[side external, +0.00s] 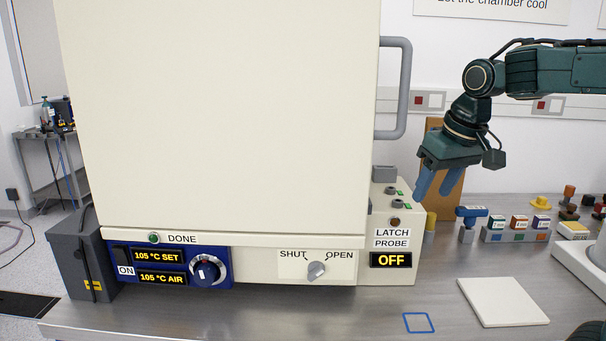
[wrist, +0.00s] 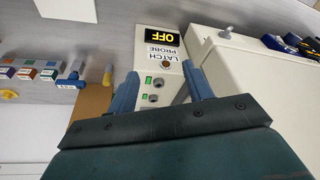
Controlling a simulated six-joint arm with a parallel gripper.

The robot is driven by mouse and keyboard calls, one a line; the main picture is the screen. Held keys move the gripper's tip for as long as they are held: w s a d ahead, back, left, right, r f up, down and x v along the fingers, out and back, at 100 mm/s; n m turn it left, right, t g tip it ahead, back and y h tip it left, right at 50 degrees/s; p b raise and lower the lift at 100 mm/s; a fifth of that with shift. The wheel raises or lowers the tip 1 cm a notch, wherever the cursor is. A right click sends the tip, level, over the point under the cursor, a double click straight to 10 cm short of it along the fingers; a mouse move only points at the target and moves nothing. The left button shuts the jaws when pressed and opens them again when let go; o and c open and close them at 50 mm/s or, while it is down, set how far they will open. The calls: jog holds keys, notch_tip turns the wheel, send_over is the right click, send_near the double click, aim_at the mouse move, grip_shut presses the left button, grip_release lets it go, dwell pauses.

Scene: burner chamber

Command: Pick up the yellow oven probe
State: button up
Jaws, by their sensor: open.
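A narrow yellow upright piece (side external: 430,221), which looks like the yellow oven probe, stands just right of the latch/probe box (side external: 393,240) in the side view. In the wrist view the yellow piece (wrist: 107,76) lies left of my fingers, outside the gap between them. My gripper (side external: 432,191) is tilted downward above and beside the box. Its blue fingers are open. In the wrist view my gripper (wrist: 160,72) has the box, with its OFF display, in view between and beyond the fingers. Nothing is held. The lower end of the yellow piece is hard to make out.
The large cream oven (side external: 215,120) with its grey handle (side external: 396,88) stands left of my gripper. A brown board (side external: 434,150) is behind it. A blue-topped tool (side external: 470,213) and a rack of coloured blocks (side external: 517,226) stand to the right. A white plate (side external: 503,301) lies in front.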

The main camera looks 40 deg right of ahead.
jog(key=w+d, duration=0.1)
jog(key=d, duration=0.1)
jog(key=w+d+m, duration=0.1)
jog(key=w+d, duration=0.1)
jog(key=w+d+m+g, duration=0.1)
jog(key=w+d, duration=0.1)
jog(key=shift+w+d, duration=0.2)
jog(key=shift+d, duration=0.1)
jog(key=w+d+f+m+g, duration=0.1)
jog(key=w+d+m, duration=0.25)
jog(key=d, duration=0.45)
jog(key=m+g+y, duration=0.1)
jog(key=m, duration=0.3)
send_over(432, 214)
notch_tip(432, 214, down, 6)
jog(key=shift+d, duration=0.1)
jog(key=shift+f, duration=0.15)
jog(key=shift+f, duration=4.2)
jog(key=shift+f, duration=2.6)
